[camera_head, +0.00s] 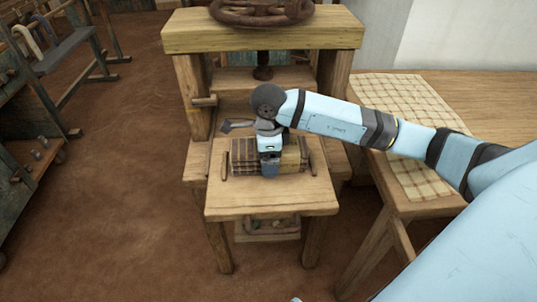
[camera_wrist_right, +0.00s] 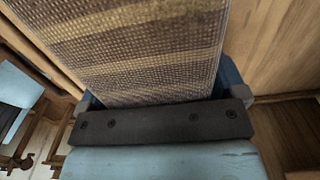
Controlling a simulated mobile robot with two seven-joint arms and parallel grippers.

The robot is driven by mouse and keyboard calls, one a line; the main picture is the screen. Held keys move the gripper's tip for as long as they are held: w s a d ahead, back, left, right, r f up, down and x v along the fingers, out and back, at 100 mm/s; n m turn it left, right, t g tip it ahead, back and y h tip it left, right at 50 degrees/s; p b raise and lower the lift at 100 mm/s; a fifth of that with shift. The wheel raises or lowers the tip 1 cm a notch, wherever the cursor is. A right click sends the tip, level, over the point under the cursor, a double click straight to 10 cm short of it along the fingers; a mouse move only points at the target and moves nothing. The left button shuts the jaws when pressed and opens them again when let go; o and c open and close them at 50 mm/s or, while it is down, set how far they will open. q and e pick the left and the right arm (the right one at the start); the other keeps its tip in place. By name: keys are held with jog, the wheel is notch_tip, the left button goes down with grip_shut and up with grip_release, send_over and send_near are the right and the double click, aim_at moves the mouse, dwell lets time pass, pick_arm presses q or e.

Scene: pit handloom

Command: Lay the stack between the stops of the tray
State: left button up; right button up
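My right gripper (camera_head: 270,170) points down over the stack's middle. In the right wrist view the striped cloth (camera_wrist_right: 140,45) fills the space between its blue fingers (camera_wrist_right: 160,92), which meet both edges. My left gripper is not in view.
A wooden press (camera_head: 262,38) with a screw and dark handwheel stands behind the tray. A bench with checked cloth (camera_head: 410,100) is at the right. A loom frame stands at the far left. The brown floor at front left is clear.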

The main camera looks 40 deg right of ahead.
jog(key=shift+o, duration=0.5)
jog(key=shift+r, duration=0.2)
notch_tip(320, 180, up, 11)
jog(key=p, duration=0.2)
jog(key=shift+f+p, duration=0.15)
jog(key=shift+p, duration=0.2)
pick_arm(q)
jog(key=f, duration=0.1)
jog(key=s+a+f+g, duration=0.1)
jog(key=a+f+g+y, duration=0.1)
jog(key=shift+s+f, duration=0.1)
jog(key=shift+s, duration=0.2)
pick_arm(e)
jog(key=shift+r, duration=0.6)
